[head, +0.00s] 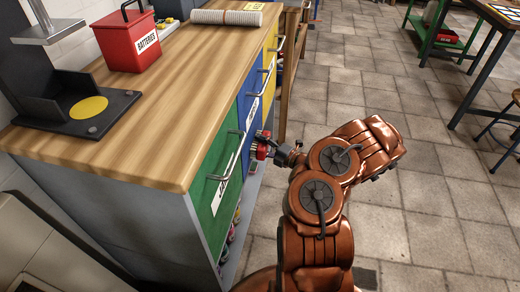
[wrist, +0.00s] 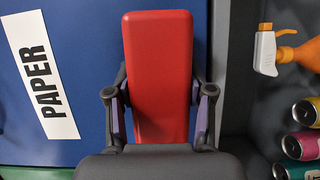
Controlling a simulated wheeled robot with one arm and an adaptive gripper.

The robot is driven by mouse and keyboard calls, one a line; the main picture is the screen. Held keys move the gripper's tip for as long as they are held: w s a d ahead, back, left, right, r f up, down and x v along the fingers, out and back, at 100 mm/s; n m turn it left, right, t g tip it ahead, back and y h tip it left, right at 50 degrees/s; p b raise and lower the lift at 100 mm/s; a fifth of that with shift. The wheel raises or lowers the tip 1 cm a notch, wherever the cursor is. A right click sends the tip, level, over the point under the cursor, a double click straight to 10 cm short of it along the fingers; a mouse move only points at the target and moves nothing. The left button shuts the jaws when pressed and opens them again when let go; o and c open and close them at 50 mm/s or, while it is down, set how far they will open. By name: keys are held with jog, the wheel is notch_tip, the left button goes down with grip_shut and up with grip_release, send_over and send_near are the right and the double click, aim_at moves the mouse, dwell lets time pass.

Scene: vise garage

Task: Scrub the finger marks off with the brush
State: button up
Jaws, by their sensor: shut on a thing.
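My gripper (wrist: 160,100) is shut on a red brush (wrist: 157,60), with one finger on each side of its red back. In the head view the brush (head: 262,146) is at the blue front (head: 245,96) of the cabinet, its bristle side toward that front. I cannot tell whether the bristles touch it. The blue front also fills much of the wrist view (wrist: 88,90), with a white PAPER label (wrist: 41,76) left of the brush. I make out no finger marks; the brush and gripper hide part of the front.
The cabinet has a wooden top (head: 180,110) and green (head: 215,165) and yellow (head: 270,55) fronts with protruding handles. A red BATTERIES box (head: 131,40) stands on top. A spray bottle (wrist: 285,52) and several cans are right in the wrist view.

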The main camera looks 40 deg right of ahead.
aim_at(259, 144)
jog(key=shift+w+d, duration=0.6)
jog(key=shift+d, duration=0.05)
jog(key=shift+s+a+p, duration=0.6)
jog(key=shift+a, duration=0.25)
jog(key=shift+s+a+p, duration=0.55)
jog(key=shift+a+p, duration=0.05)
jog(key=shift+a, duration=0.2)
jog(key=shift+s+a, duration=0.1)
jog(key=shift+a, duration=0.1)
jog(key=shift+c, duration=0.5)
jog(key=shift+r+p, duration=0.7)
jog(key=shift+r, duration=0.15)
jog(key=shift+w+d+f+b, duration=0.2)
jog(key=shift+w+d+b, duration=0.2)
jog(key=shift+d, duration=0.15)
jog(key=shift+w+d+r+b, duration=0.1)
jog(key=shift+w+d+b, duration=0.2)
jog(key=shift+w+d, duration=0.25)
jog(key=shift+w+d+b, duration=0.3)
jog(key=shift+d, duration=0.45)
jog(key=shift+w+a, duration=0.1)
